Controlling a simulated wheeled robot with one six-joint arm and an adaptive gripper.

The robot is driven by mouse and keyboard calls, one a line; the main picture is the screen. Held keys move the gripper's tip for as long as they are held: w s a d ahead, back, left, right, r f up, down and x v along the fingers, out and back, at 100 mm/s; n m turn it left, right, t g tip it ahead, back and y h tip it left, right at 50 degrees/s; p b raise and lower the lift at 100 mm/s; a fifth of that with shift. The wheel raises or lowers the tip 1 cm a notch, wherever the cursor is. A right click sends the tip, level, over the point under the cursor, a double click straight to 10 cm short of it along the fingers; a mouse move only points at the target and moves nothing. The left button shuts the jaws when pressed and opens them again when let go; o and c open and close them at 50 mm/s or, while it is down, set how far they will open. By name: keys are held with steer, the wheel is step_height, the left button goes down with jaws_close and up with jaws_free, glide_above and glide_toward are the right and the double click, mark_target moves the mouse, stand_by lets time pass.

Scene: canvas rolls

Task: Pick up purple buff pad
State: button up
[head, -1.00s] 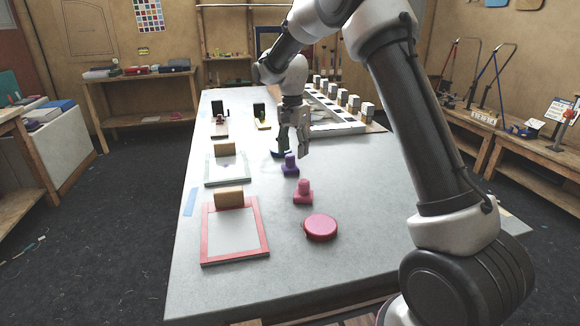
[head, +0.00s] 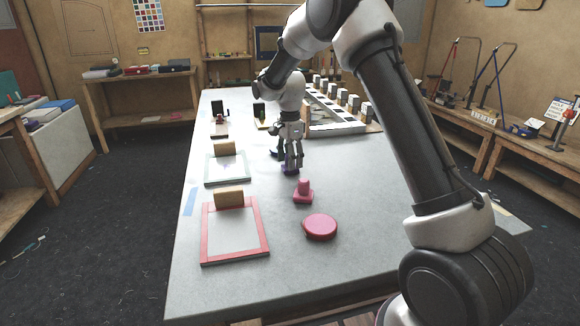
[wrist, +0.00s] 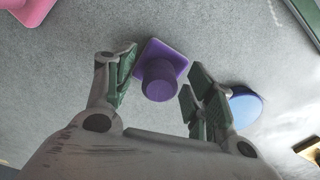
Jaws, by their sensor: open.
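The purple buff pad (wrist: 160,80) has a square base and a round upright knob. In the wrist view it lies between the two open fingers of my gripper (wrist: 158,88), with grey table visible around it. In the head view my gripper (head: 292,160) points down over the purple pad (head: 290,169) and hides most of it. Whether the fingertips touch the pad cannot be told.
A pink pad (head: 303,192) and a round pink-red disc (head: 321,227) lie nearer on the table. A blue round piece (wrist: 245,106) sits close beside the right finger. Framed screens with wooden blocks (head: 235,235) line the left.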

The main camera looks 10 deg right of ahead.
steer(key=c, duration=1.1)
step_height(320, 180, up, 10)
steer(key=o, duration=0.4)
steer(key=c, duration=0.3)
